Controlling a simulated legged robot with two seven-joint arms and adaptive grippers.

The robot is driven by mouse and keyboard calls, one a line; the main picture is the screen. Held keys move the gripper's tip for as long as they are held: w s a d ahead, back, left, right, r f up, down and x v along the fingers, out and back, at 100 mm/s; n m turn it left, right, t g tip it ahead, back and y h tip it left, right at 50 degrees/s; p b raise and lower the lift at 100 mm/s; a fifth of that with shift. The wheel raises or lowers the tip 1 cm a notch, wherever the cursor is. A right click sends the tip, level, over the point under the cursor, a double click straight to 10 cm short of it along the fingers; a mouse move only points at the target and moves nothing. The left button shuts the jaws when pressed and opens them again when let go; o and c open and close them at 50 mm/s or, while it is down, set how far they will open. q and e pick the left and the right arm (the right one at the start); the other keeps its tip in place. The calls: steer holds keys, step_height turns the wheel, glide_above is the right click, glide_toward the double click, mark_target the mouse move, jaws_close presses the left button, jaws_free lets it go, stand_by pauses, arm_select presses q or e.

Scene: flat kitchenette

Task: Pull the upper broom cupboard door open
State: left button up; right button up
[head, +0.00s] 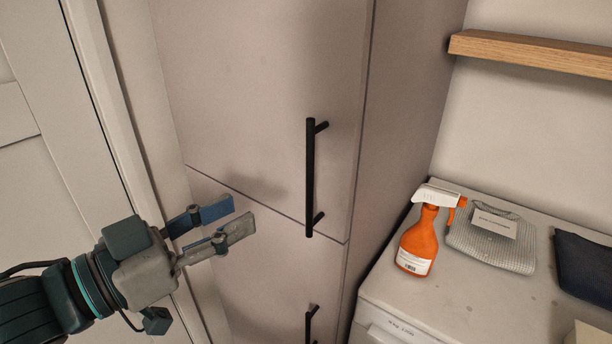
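The upper broom cupboard door (240,90) is a flat greyish-pink panel in the middle of the head view. It looks shut, with a thin seam along its lower edge. Its black vertical bar handle (310,180) sits near the right edge of the door. My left gripper (243,214) is left of the handle, in front of the door's lower part, apart from the handle. Its two fingers are parted with a gap and nothing shows between them. My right gripper is not in view.
A lower door (265,270) with its own black handle (310,325) is below. To the right, a white worktop (480,300) holds an orange spray bottle (418,242), a folded grey cloth (490,250) and a dark cloth (585,265). A wooden shelf (530,52) is above.

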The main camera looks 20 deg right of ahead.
mark_target(307, 180)
arm_select(q)
steer(key=x, duration=1.3)
steer(key=shift+s+d+p, duration=0.15)
steer(key=shift+d+p, duration=0.1)
steer(key=shift+p, duration=0.1)
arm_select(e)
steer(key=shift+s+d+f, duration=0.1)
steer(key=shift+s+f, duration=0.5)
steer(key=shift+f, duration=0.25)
arm_select(q)
steer(key=shift+c, duration=0.2)
jaws_close()
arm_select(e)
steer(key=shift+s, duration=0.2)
